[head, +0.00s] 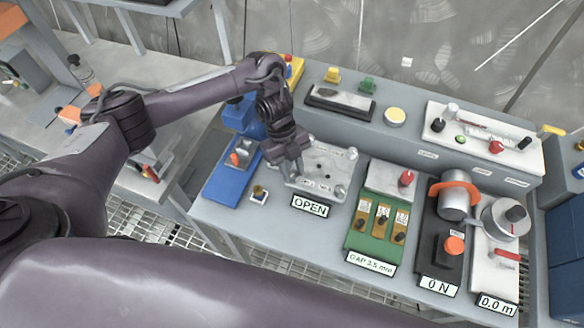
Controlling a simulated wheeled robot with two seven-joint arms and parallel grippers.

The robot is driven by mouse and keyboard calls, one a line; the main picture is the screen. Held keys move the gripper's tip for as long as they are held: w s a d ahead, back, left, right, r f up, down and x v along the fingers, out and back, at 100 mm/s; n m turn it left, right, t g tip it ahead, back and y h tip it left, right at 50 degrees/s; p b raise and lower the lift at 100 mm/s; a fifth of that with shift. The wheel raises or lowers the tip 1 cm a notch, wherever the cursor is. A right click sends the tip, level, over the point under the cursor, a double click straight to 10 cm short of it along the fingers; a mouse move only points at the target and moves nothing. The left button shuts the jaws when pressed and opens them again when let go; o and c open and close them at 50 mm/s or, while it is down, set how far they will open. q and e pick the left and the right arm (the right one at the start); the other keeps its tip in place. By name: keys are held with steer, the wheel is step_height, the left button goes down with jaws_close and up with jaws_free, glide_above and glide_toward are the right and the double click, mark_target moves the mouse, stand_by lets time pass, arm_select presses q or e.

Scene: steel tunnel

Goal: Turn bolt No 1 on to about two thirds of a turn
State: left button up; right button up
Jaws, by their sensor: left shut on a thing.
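A light grey bolt plate (325,168) lies on the grey bench, with a sign reading OPEN (310,206) at its front edge. Bolt heads show at its right corners, one at the back right (352,153) and one at the front right (340,191). My left gripper (293,178) reaches down over the plate's left side and is shut on a bolt there. The fingers hide most of that bolt. The bolt numbers are too small to read, and how far the bolt has turned cannot be told. My right gripper is not in view.
A blue fixture (228,183) stands close left of the gripper. To the right are a green gap panel (375,236), a black panel reading 0 N (436,262) and a white panel with a reel (497,262). A raised shelf (420,128) with switches runs behind.

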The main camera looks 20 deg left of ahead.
arm_select(q)
steer(key=m, duration=0.1)
steer(key=m+y, duration=0.1)
steer(key=m, duration=0.1)
steer(key=shift+w+d+r+m+g, duration=0.1)
steer(key=shift+w+r+m+g, duration=0.1)
steer(key=shift+m+g, duration=0.15)
steer(key=shift+d+f+m+g+y, duration=0.1)
steer(key=shift+m+g+y, duration=0.45)
steer(key=shift+m, duration=1.1)
steer(key=o, duration=1)
steer(key=v, duration=0.7)
steer(key=shift+r+b, duration=0.35)
steer(key=shift+b, duration=0.05)
